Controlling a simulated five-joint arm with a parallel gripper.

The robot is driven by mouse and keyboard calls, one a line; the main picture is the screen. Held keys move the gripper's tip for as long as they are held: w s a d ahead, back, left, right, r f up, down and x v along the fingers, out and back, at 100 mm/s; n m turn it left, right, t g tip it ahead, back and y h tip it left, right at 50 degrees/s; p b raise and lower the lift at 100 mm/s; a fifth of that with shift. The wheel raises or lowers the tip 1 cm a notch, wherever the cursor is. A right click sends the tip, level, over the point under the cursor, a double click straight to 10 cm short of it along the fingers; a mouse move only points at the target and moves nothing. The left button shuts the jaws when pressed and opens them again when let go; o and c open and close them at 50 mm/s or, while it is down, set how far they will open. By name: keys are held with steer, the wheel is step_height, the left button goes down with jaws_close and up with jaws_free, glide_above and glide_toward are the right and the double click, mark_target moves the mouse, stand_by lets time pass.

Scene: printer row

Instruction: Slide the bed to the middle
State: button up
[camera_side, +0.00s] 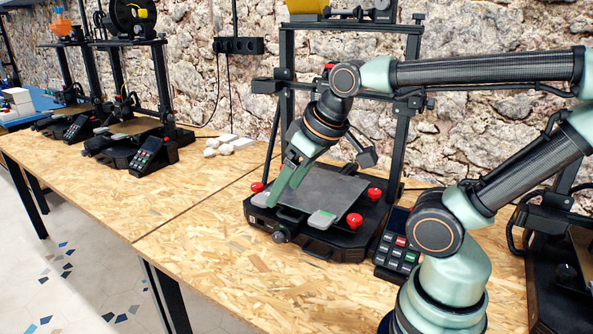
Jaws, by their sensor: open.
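The grey bed (329,190) is a flat plate on the black base of the nearest printer (341,240), inside its upright frame. Two light grey tabs stick out at its front edge; the right tab (321,219) shows clearly. Red knobs (354,220) sit around the bed. My gripper (283,185) is green, open, and points down at the bed's left front, by the left tab. It holds nothing that I can see. I cannot tell whether its fingers touch the bed or the tab. My arm hides part of the printer's frame.
A control panel with a keypad (397,252) stands right of the printer, close to my arm. Another printer (556,245) is at the right edge. More printers (130,140) stand at the left. White pieces (228,144) lie on the wooden table (190,185), whose front left is clear.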

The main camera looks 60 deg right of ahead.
steer(key=c, duration=0.5)
steer(key=g, duration=0.6)
glide_above(287, 216)
step_height(287, 216, down, 4)
step_height(287, 216, down, 12)
steer(key=shift+d+r, duration=0.1)
steer(key=shift+r, duration=0.1)
jaws_close()
steer(key=shift+r, duration=0.1)
stand_by(1.0)
